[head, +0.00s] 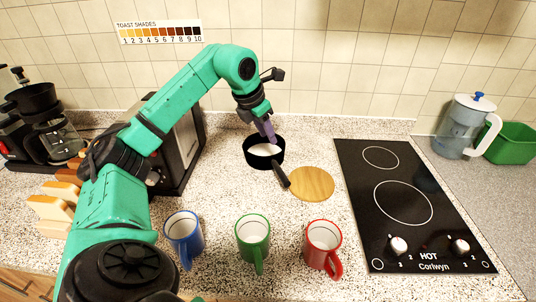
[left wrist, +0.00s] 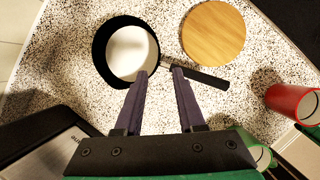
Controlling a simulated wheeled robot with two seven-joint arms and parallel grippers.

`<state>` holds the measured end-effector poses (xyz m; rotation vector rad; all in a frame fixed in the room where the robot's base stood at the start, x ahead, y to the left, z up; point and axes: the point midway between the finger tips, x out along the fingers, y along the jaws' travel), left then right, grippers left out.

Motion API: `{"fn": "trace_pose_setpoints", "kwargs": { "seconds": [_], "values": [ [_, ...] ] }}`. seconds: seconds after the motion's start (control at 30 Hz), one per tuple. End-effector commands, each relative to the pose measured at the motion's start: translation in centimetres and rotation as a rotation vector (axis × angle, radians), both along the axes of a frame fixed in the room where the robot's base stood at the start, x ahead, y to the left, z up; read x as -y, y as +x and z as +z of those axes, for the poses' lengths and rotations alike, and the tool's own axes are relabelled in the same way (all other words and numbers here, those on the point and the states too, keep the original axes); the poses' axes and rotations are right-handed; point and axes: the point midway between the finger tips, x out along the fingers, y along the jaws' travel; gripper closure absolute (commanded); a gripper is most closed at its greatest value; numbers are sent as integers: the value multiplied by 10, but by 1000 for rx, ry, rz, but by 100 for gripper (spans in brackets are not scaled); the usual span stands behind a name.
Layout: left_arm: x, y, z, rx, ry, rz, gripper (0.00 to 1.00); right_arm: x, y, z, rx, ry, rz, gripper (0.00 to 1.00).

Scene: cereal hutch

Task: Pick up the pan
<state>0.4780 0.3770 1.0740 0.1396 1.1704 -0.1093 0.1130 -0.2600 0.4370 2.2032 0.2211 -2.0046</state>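The pan (head: 264,151) is small and black with a white inside or contents. It sits upright on the speckled counter, and its dark handle (head: 282,178) points toward the front right. There the fingertips overlap the pan's rim (left wrist: 104,72) and the start of the handle (left wrist: 207,79). I cannot tell whether they touch it. My right gripper is in neither view.
A round wooden board (head: 312,184) lies right of the handle, and a black hob (head: 408,205) beyond it. Blue (head: 184,235), green (head: 253,236) and red (head: 322,244) mugs stand in front. A toaster (head: 181,150) is left of the pan. The tiled wall is behind.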

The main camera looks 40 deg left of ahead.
Motion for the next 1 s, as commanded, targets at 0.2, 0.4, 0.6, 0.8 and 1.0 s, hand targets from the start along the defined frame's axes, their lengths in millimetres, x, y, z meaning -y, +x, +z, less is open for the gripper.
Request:
{"fn": "trace_pose_setpoints", "kwargs": {
  "seconds": [0.2,0.4,0.6,0.8,1.0],
  "values": [
    [1,20,-46,-4,-3,-1,62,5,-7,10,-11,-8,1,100],
    [-1,33,-69,-4,-6,0,62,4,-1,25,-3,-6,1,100],
    [-2,46,-99,-1,-5,-2,62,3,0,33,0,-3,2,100],
    [-3,46,-102,0,-2,-2,65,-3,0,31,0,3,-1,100],
    [-3,46,-101,0,-3,-1,100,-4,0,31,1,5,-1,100]
  ]
}}
